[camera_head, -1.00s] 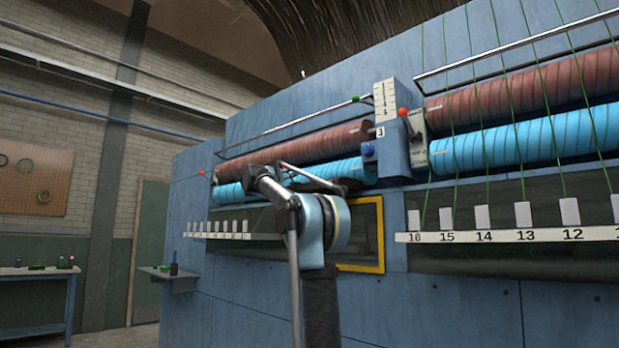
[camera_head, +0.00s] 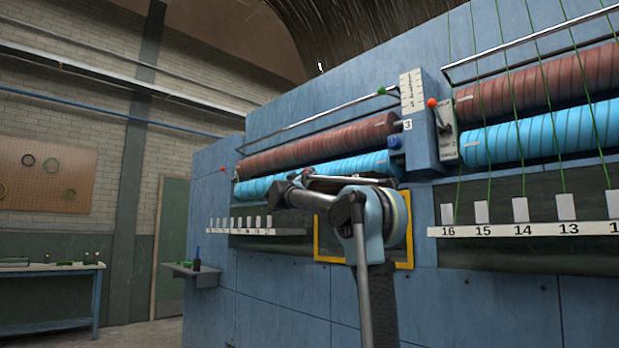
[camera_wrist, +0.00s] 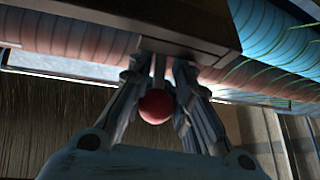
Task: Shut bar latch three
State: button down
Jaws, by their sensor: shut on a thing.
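In the wrist view, my gripper (camera_wrist: 160,72) has its two fingers on either side of a lever with a red ball knob (camera_wrist: 156,107). The fingers close around its pale stem, just under a dark block (camera_wrist: 185,32). In the head view, my arm reaches left across the blue machine, and the gripper's fingertips cannot be made out. The plate marked 3 (camera_head: 407,125) sits at the right end of the brown and blue rollers. A red knob (camera_head: 222,169) shows at their left end; I cannot tell whether it is the held one.
The blue machine front (camera_head: 285,285) fills the middle and right. A yellow-framed opening (camera_head: 323,258) lies behind my arm. A numbered rail (camera_head: 530,230) runs at right. A small shelf (camera_head: 190,270) juts out at left, and a workbench (camera_head: 60,268) stands further left.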

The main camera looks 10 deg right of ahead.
jog(key=shift+f, duration=0.1)
dwell(0.4)
jog(key=c, duration=1.3)
grip_release()
jog(key=shift+s, duration=0.1)
jog(key=v, duration=1.1)
jog(key=shift+s+a+f, duration=0.25)
jog(key=shift+a, duration=0.05)
